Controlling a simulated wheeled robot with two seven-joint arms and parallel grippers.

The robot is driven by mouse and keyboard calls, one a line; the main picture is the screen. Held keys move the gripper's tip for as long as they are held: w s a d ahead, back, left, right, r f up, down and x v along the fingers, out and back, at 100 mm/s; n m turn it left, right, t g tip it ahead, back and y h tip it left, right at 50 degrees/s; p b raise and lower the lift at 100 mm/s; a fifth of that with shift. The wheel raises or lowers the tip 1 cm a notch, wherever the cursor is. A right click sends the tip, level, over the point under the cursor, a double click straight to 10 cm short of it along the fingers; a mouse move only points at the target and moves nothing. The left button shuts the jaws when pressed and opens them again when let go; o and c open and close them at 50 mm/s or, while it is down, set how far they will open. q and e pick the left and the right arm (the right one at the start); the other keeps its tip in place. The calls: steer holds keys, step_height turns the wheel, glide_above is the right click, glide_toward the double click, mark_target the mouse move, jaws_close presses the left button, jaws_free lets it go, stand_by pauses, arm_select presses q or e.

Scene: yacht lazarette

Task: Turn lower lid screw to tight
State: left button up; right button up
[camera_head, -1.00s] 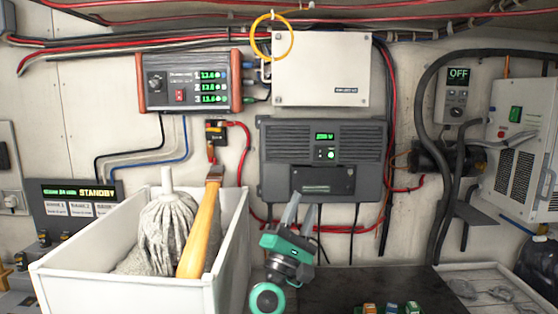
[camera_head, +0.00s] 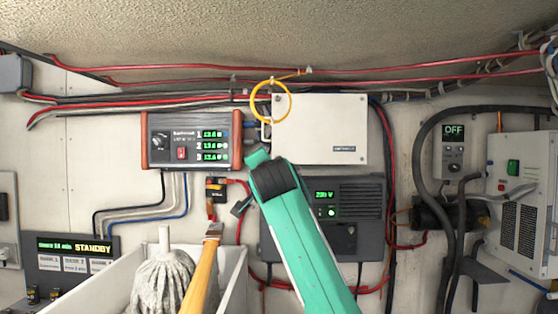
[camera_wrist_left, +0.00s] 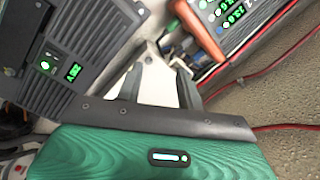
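The white box with the lid (camera_head: 322,128) hangs on the wall in the head view. A small screw shows at its upper left corner; its lower left corner is hidden behind my left gripper (camera_head: 262,172). In the left wrist view the two fingers of my left gripper (camera_wrist_left: 159,72) stand apart, with nothing held between them. A white corner of the box (camera_wrist_left: 156,88) shows between and beyond the fingers, with a small dark dot near its tip; I cannot tell whether that is the lower screw. Contact cannot be told. My right gripper is not in view.
A meter box with orange ends (camera_head: 190,140) is left of the lid box. A dark charger (camera_head: 365,200) hangs below it. A yellow cable loop (camera_head: 256,100) hangs at the lid's upper left. A white bin (camera_head: 232,285) with a mop (camera_head: 165,280) stands lower left.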

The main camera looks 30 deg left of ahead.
arm_select(q)
steer(key=w+a+r+h+p, duration=0.1)
steer(key=w+a+p, duration=0.1)
steer(key=w, duration=0.4)
steer(key=w+a+r+t+h+p, duration=0.1)
steer(key=w+a+p, duration=0.1)
steer(key=w+p, duration=0.3)
steer(key=shift+x, duration=0.9)
steer(key=shift+w+d+r, duration=0.1)
steer(key=shift+d, duration=0.1)
steer(key=shift+h, duration=0.3)
jaws_close()
